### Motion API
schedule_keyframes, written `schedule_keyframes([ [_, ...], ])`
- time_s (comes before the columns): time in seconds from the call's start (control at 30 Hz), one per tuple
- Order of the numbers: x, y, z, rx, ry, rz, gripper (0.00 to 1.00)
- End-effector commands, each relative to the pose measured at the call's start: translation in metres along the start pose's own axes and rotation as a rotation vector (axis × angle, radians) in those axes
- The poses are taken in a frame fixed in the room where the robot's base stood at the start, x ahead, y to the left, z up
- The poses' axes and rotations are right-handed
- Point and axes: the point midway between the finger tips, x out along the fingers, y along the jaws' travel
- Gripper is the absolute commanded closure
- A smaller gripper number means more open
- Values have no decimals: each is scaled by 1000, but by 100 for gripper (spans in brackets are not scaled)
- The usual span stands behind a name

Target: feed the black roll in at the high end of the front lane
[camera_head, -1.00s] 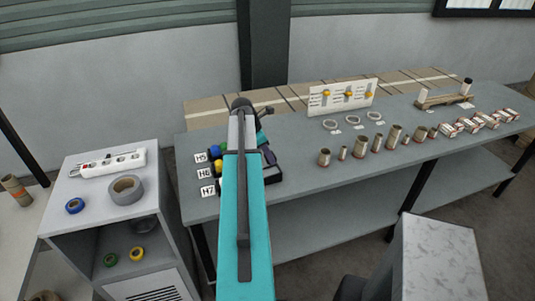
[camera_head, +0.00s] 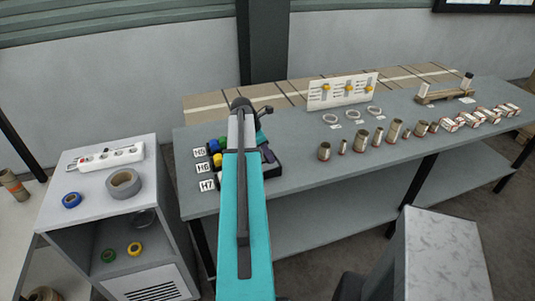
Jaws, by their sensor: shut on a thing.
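The lane rack (camera_head: 275,170) stands at the left end of the long grey bench, largely hidden behind my arm. Cards H5, H6 and H7 (camera_head: 206,184) mark its lanes; H7 is at the front. A blue roll (camera_head: 213,146) and a yellow roll (camera_head: 218,159) show at the card side. The front lane is mostly covered by my arm. My gripper (camera_head: 264,111) is at the arm's far end, above and behind the rack. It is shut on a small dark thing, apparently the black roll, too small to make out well. I see no other black roll clearly.
Cardboard tubes (camera_head: 362,139), wire rings and a white slider board (camera_head: 343,91) stand on the bench right of the rack. A cabinet (camera_head: 160,190) with tape rolls and a power strip is at left. A pale-topped block (camera_head: 440,255) is at front right.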

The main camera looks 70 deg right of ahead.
Motion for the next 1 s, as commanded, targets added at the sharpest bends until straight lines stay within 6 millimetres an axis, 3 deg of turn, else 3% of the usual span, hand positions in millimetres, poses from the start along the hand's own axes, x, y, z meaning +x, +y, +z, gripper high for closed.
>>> schedule_keyframes([
  [1.0,24,1,-11,-4,0,0,90],
])
